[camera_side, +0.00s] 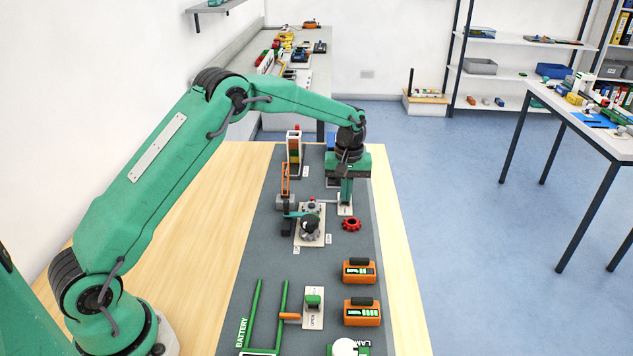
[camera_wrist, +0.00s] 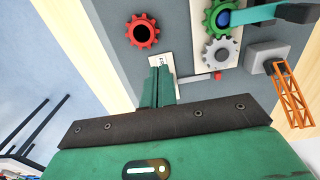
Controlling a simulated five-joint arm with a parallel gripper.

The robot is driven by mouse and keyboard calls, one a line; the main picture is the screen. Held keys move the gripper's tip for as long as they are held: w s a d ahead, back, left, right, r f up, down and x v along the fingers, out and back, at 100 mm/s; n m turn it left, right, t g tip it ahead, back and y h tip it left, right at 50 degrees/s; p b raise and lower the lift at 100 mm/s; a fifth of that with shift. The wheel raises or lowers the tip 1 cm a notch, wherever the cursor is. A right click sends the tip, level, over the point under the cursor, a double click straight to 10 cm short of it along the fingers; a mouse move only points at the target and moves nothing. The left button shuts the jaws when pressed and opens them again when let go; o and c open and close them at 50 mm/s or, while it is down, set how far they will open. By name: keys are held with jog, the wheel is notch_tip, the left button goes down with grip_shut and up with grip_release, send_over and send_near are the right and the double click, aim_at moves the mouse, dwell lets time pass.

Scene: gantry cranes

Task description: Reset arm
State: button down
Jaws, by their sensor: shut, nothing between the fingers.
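My green arm reaches over the grey mat (camera_side: 262,240) on the wooden table. My gripper (camera_side: 346,203) points down above a small white plate (camera_side: 345,211) at the mat's right side. In the wrist view my gripper (camera_wrist: 160,72) has its two green fingers together with nothing between them, over that white plate (camera_wrist: 157,62). I cannot tell whether the fingertips touch the plate. A red gear (camera_side: 351,224) lies just nearer the camera in the side view and beside the fingertips in the wrist view (camera_wrist: 141,30).
A gear assembly (camera_side: 310,228) on a white plate and an orange lattice crane (camera_side: 285,178) stand left of my gripper. Bare wood (camera_side: 200,230) lies left of the mat.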

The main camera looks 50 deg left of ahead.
jog(key=shift+f, duration=0.35)
jog(key=shift+w+a, duration=0.1)
jog(key=shift+w, duration=0.05)
dwell(0.4)
jog(key=shift+w+a, duration=1.3)
jog(key=shift+s+d, duration=0.1)
jog(key=shift+d, duration=0.05)
jog(key=shift+s+d, duration=0.25)
dwell(0.3)
